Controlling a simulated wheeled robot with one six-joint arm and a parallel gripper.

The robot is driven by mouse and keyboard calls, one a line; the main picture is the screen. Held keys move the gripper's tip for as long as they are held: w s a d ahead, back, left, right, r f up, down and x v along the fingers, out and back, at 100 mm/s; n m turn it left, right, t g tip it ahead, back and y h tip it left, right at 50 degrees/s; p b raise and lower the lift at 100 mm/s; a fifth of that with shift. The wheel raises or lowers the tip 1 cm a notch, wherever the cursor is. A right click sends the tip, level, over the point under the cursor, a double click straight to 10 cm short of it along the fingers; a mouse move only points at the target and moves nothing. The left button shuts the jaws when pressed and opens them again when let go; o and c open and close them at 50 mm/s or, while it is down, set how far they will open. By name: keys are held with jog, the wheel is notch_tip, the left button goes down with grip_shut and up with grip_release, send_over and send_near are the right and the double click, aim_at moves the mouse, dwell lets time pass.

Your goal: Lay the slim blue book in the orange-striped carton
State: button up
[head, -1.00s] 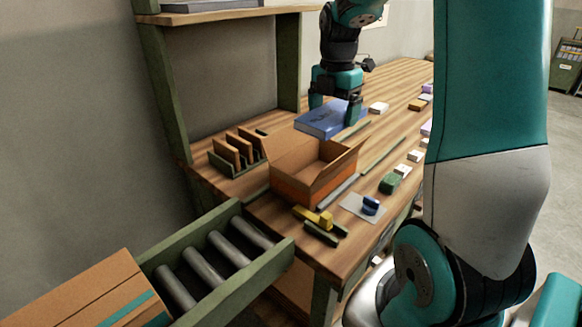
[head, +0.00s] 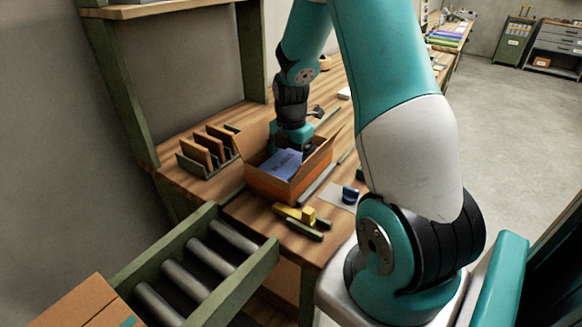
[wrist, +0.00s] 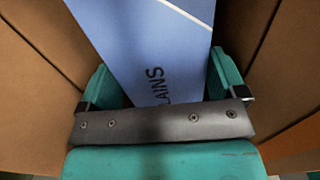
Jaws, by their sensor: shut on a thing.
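The slim blue book (head: 281,165) is inside the open orange-striped carton (head: 272,187) on the workbench, in the head view. My gripper (head: 291,146) reaches down into the carton and is shut on the book. In the wrist view the blue book (wrist: 150,45) lies between the two teal fingers (wrist: 160,80), with dark lettering on its cover. Brown carton walls (wrist: 28,80) rise on both sides. Whether the book touches the carton floor cannot be told.
A divider rack with brown cards (head: 205,150) stands left of the carton. A yellow tool (head: 296,214) and a blue stamp on a pad (head: 349,194) lie in front. A roller conveyor (head: 205,265) is at the lower left, with another box (head: 85,305).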

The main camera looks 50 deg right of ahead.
jog(key=shift+f, duration=2.1)
jog(key=shift+f, duration=0.1)
jog(key=o, duration=0.8)
jog(key=shift+c, duration=0.2)
